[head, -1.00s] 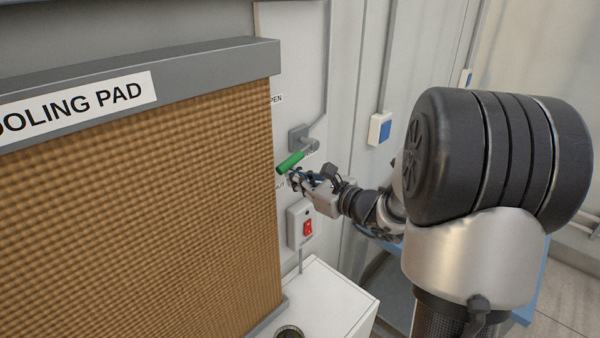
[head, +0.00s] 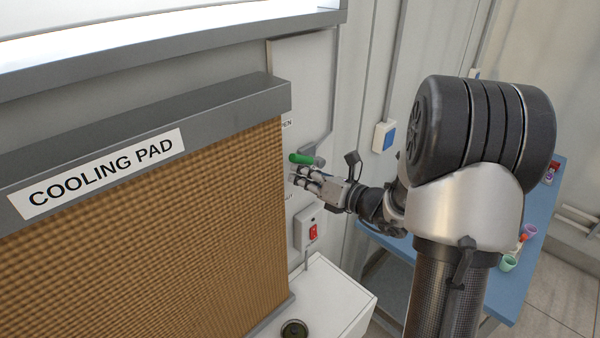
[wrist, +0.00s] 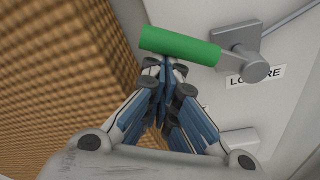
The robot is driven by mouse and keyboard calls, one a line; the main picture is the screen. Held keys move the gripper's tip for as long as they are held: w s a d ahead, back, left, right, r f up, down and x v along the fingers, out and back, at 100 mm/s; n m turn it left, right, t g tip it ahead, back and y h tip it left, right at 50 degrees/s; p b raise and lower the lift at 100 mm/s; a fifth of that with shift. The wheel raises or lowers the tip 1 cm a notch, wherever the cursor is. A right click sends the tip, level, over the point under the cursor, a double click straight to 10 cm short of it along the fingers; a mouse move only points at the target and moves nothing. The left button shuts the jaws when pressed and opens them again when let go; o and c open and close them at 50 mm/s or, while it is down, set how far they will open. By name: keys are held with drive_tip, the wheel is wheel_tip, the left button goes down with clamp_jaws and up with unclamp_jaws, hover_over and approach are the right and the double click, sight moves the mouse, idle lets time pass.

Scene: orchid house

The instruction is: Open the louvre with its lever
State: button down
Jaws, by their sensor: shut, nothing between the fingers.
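The louvre lever has a green handle (head: 302,159) on a short grey arm with a pivot on a wall plate. In the wrist view the green handle (wrist: 180,45) lies across the top of the picture, and the grey pivot (wrist: 256,68) is to its right above a partly hidden "LOUVRE" label (wrist: 262,76). My gripper (head: 296,175) is shut and empty, just below the handle in the head view. In the wrist view my fingertips (wrist: 167,66) meet right at the underside of the handle; I cannot tell if they touch it.
The cooling pad (head: 170,220) stands close to the left of the lever. A red switch (head: 312,231) is on the wall below, above a white cabinet (head: 330,300). A blue bench (head: 535,240) with small pots is at right. A blue-and-white wall box (head: 384,136) is right of the lever.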

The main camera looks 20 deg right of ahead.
drive_tip(key=shift+r, duration=0.25)
idle(0.4)
drive_tip(key=shift+d, duration=0.1)
drive_tip(key=v, duration=1.2)
